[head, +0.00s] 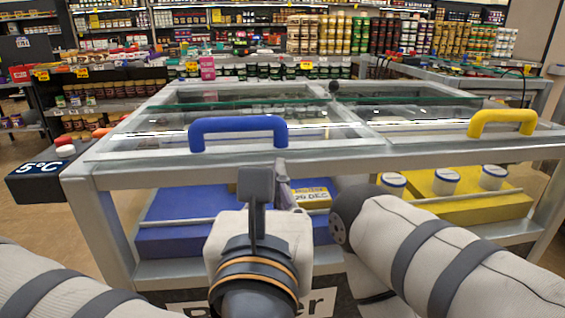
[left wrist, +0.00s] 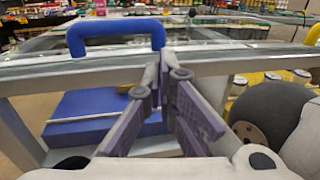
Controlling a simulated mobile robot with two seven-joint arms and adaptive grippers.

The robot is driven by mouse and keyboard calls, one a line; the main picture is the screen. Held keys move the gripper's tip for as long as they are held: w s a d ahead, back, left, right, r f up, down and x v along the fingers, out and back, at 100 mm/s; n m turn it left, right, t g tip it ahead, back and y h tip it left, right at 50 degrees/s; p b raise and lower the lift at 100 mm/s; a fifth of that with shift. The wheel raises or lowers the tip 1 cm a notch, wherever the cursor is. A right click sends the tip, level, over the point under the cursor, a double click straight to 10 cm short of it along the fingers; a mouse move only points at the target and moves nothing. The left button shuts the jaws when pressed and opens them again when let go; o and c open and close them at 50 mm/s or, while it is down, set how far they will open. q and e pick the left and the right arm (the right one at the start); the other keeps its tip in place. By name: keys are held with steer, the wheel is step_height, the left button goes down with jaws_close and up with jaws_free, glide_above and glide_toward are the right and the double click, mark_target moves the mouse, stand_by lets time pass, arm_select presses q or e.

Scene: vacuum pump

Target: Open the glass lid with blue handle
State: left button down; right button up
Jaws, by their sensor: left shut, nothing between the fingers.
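The glass lid (head: 245,115) lies flat and closed on the left half of the grey-framed chest. Its blue handle (head: 238,125) arches along the front edge; it also shows at the top of the left wrist view (left wrist: 116,31). My left gripper (head: 282,168) is just below the right end of the blue handle, in front of the frame. In the left wrist view its fingertips (left wrist: 171,72) meet, shut and empty, below and right of the handle. They look apart from it. My right gripper is not in view.
A second glass lid with a yellow handle (head: 502,121) is on the right. Below are a blue compartment (head: 180,205) and a yellow one (head: 475,205) with white-lidded jars. Stocked shelves stand behind.

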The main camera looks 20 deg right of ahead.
mark_target(278, 133)
arm_select(q)
steer(key=x, duration=1.3)
steer(key=shift+w+d, duration=0.25)
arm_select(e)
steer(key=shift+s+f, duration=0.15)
arm_select(q)
steer(key=w, duration=0.1)
steer(key=w+b, duration=0.1)
steer(key=w+d, duration=0.1)
steer(key=w, duration=0.1)
steer(key=shift+d+f+b, duration=0.1)
steer(key=shift+f+b, duration=0.25)
steer(key=shift+w+d+r, duration=0.1)
steer(key=shift+w+d, duration=0.05)
steer(key=shift+w, duration=0.15)
steer(key=shift+r, duration=0.2)
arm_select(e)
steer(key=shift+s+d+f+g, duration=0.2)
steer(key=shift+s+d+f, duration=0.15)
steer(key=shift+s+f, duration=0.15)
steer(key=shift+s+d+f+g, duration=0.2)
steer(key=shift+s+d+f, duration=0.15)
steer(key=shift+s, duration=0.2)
